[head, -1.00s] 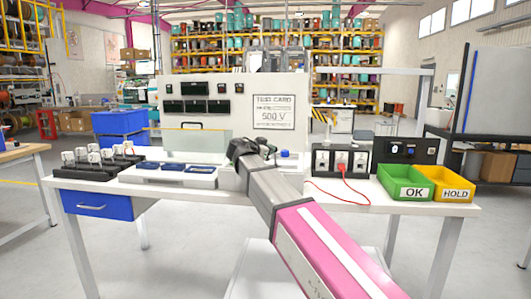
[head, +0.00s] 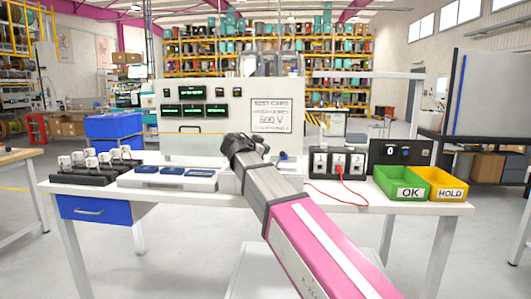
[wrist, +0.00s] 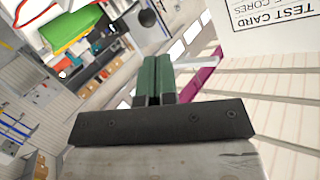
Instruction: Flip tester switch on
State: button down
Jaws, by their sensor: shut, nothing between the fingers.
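The tester is a white upright panel (head: 240,114) at the back of the white bench in the head view. Its dark displays (head: 190,110) show lit green readouts. A card (head: 271,115) reading "TEST CARD" and 500 V is on its right half. It shows upside down at the top right of the wrist view (wrist: 275,12). My gripper (head: 238,146) is in front of the panel's lower right part. Its fingers (wrist: 153,80) are together and empty in the wrist view. I cannot make out the tester switch; my gripper and arm cover part of that area.
A blue knob (head: 284,156) lies right of my gripper. Black sockets with a red plug and cable (head: 340,170), a black control box (head: 412,153), a green OK bin (head: 390,186) and a yellow HOLD bin (head: 452,190) stand right. Blue-topped trays (head: 172,181) stand left.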

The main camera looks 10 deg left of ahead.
jog(key=r+v, duration=0.1)
jog(key=v, duration=0.6)
jog(key=shift+s+d+r, duration=0.2)
jog(key=shift+s+d, duration=0.05)
jog(key=shift+s, duration=0.05)
